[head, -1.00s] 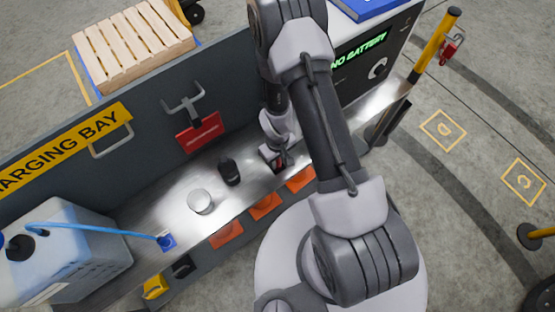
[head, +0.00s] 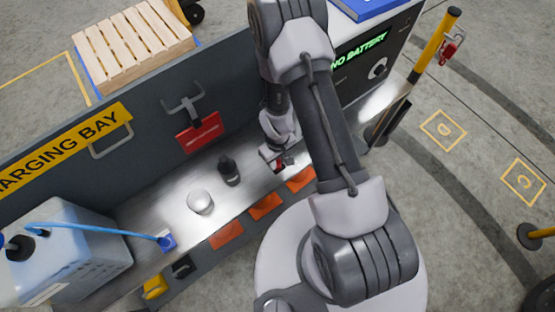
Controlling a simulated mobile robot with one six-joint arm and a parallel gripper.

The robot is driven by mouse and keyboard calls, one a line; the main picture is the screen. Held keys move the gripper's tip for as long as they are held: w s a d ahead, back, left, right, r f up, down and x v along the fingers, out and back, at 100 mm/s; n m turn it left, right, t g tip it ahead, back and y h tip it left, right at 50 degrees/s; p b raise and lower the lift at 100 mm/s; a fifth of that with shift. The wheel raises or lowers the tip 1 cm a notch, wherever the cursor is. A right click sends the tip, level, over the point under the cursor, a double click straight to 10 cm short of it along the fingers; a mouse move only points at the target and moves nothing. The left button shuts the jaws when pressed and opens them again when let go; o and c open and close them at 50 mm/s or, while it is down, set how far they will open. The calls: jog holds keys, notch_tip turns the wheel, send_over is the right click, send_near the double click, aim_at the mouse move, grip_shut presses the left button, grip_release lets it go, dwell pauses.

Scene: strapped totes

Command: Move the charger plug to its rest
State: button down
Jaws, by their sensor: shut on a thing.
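My gripper (head: 274,158) is low over the metal bench top, right of the black object. It is shut on a small red and dark thing (head: 280,166), which may be the charger plug. The fingers and arm hide most of it, so I cannot tell its shape or whether it touches the bench. A grey double-pronged bracket (head: 183,104) sticks out from the grey back panel, above a red sign (head: 198,132). It is empty, and I cannot tell whether it is the plug's rest. A cabinet with a green "NO BATTERY" display (head: 360,50) stands behind my arm.
On the bench (head: 175,210) stand a black object (head: 229,171), a round pale tin (head: 200,201) and a blue block (head: 167,241) with a blue hose. A translucent jug (head: 75,250) is at the left. Orange pads (head: 265,206) line the front edge. A yellow post (head: 437,42) stands right.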

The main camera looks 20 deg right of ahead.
jog(key=shift+f+b, duration=0.6)
jog(key=shift+f, duration=0.05)
dwell(0.7)
jog(key=c, duration=1.1)
grip_release()
jog(key=shift+o, duration=0.2)
notch_tip(320, 180, up, 18)
jog(key=p, duration=1.1)
jog(key=shift+f+p, duration=0.25)
jog(key=shift+p, duration=0.05)
